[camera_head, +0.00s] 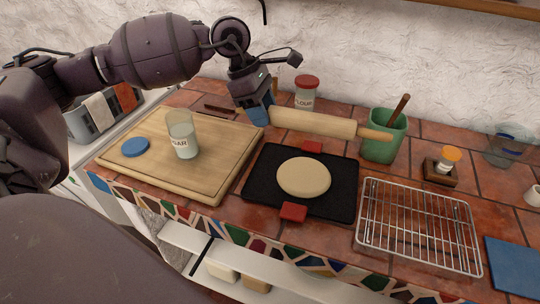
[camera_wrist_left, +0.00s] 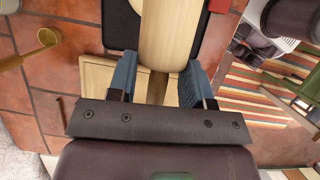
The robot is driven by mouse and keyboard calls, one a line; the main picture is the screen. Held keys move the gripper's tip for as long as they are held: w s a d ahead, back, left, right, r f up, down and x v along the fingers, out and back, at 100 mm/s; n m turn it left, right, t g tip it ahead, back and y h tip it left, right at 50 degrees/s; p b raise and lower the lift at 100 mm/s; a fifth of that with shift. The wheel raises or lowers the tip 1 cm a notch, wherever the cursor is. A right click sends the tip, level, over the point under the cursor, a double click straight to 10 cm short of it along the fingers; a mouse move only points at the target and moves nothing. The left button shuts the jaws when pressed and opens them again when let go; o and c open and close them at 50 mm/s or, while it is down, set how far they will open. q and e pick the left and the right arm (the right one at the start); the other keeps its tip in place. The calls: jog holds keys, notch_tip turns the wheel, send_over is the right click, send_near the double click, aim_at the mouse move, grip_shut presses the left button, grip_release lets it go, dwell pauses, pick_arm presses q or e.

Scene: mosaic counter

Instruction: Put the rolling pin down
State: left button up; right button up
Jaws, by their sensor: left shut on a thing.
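The wooden rolling pin (camera_head: 318,123) is held up over the counter, above the back edge of the black tray with red handles (camera_head: 255,183). My left gripper (camera_head: 258,112) is shut on its left end, with blue finger pads around the handle. In the left wrist view the pin's pale barrel (camera_wrist_left: 170,30) runs away from the gripper (camera_wrist_left: 157,85), its handle between the blue pads. A flat round of dough (camera_head: 304,177) lies on the black tray. The pin's right handle passes in front of the green crock. My right gripper is not in view.
A wooden board (camera_head: 215,180) at left holds a sugar jar (camera_head: 183,138) and a blue lid (camera_head: 135,147). A flour jar (camera_head: 306,92), green crock (camera_head: 381,142) and small orange-topped jar (camera_head: 448,160) stand behind. A wire rack (camera_head: 420,225) and blue cloth (camera_head: 515,265) lie at right.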

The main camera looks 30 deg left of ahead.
pick_arm(q)
notch_tip(320, 180, down, 13)
jog(key=shift+w+f, duration=0.1)
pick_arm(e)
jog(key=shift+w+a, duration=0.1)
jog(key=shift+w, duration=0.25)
pick_arm(q)
jog(key=shift+f+b, duration=0.6)
jog(key=shift+f, duration=0.1)
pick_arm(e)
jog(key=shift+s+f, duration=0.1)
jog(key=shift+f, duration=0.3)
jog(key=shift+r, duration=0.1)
pick_arm(q)
jog(key=o, duration=1)
jog(key=shift+o, duration=0.2)
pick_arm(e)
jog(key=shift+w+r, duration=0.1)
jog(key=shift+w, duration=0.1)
pick_arm(q)
jog(key=shift+r, duration=0.2)
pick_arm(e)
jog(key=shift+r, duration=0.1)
